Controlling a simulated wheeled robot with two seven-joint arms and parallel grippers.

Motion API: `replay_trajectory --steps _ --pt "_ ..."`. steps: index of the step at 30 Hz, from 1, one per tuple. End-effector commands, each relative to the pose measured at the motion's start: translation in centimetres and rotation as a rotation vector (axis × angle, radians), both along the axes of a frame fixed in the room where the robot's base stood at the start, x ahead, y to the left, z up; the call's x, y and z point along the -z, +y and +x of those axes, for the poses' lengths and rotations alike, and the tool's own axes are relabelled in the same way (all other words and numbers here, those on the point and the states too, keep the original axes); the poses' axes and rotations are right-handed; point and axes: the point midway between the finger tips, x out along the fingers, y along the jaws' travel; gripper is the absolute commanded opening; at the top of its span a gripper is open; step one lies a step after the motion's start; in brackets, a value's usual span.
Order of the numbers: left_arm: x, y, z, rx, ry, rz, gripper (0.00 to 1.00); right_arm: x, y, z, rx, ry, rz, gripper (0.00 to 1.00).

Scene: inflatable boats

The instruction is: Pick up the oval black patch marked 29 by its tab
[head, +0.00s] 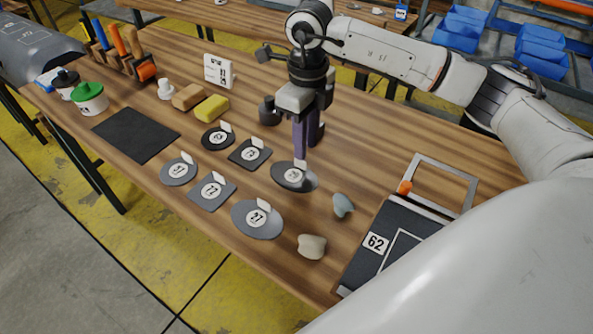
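An oval black patch (287,180) lies on the wooden table below my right gripper. Its white round label is partly seen and too small to read surely. A small pale tab (300,164) stands up on its far edge. My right gripper (308,152) points down with its dark fingers just above or beside this tab. The fingers look apart, with nothing seen between them; whether they touch the tab I cannot tell. My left gripper is not in view.
A grey oval patch marked 27 (247,226) and several other tabbed patches, including a black square one (240,158), lie to the left. Two stones (312,246) and (343,205), a dark case marked 62 (405,223) and a grey frame (464,175) are near.

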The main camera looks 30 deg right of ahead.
Motion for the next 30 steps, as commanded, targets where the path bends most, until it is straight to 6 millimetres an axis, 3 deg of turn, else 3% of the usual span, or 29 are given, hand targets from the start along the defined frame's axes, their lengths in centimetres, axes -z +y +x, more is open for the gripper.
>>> replay_trajectory --steps 12,21,26,30 --pt "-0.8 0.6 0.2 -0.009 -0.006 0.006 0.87 5.0 0.2 0.3 0.003 0.003 -0.001 0.25" --pt "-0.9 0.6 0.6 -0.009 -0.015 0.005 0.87 5.6 0.2 0.3 0.002 0.0 -0.001 0.25" --pt "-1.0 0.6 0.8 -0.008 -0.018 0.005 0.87 5.5 0.2 0.3 0.002 0.0 -0.001 0.0" --pt "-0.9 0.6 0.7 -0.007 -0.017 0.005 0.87 5.5 0.2 0.3 0.002 0.0 -0.001 0.0"
